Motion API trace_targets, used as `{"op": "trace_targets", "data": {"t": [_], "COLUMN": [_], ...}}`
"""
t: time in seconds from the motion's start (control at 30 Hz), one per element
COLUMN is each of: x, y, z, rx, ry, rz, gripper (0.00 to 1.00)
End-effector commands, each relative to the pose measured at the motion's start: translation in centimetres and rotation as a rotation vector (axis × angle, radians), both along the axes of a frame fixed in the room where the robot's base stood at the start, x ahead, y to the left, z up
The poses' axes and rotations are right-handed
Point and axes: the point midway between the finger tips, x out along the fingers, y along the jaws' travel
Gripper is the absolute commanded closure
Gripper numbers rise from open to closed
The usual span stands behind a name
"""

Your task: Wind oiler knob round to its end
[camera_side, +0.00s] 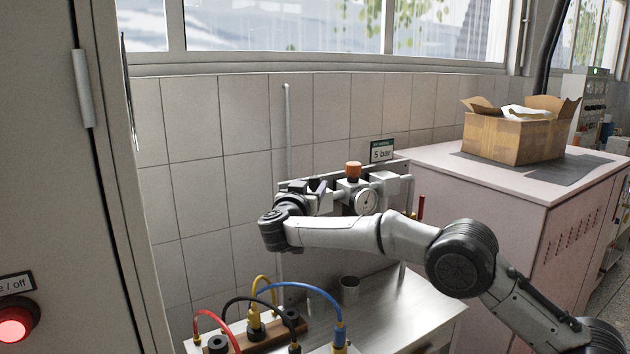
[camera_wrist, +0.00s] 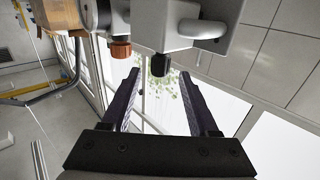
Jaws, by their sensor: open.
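A small black knob (camera_wrist: 160,63), which I take for the oiler knob, sticks out of a light grey housing (camera_wrist: 182,30) in the wrist view. My gripper (camera_wrist: 161,76) is open, with one dark finger to each side of the knob and clear gaps between. The knob lies near the fingertip line; I cannot tell its exact depth. In the side view my gripper (camera_side: 317,186) is at the left part of the wall-side air unit and hides the knob. An orange-brown knob (camera_side: 353,170) stands on the unit just right of it, above a round gauge (camera_side: 366,200).
The orange-brown knob (camera_wrist: 121,48) is close to the left finger in the wrist view. A "5 bar" sign (camera_side: 381,151) is behind the unit. Below are a metal bench (camera_side: 400,305), a cup (camera_side: 349,290) and coloured cables (camera_side: 300,285). A cardboard box (camera_side: 505,138) sits on the right cabinet.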

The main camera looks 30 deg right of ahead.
Motion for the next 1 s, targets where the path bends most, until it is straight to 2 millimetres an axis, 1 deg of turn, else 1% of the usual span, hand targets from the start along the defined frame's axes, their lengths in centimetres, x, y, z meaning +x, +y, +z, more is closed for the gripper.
{"op": "trace_targets", "data": {"t": [0.03, 0.1, 0.2, 0.4, 0.87, 0.93, 1.0], "x": [-0.8, -1.8, -3.0, -4.3, -4.5, -4.0, -3.2], "y": [0.9, 1.9, 3.0, 4.3, 4.5, 5.0, 6.1], "z": [0.1, 0.0, 0.0, -0.1, -0.1, 0.0, -0.5], "rx": [0.0, -0.001, 0.0, 0.0, 0.015, 0.041, 0.046], "ry": [0.0, 0.001, 0.0, 0.001, -0.013, -0.047, -0.081], "rz": [0.003, 0.003, 0.002, -0.001, 0.003, 0.032, 0.104], "gripper": [0.39, 0.39, 0.39, 0.39, 0.39, 0.39, 0.39]}}
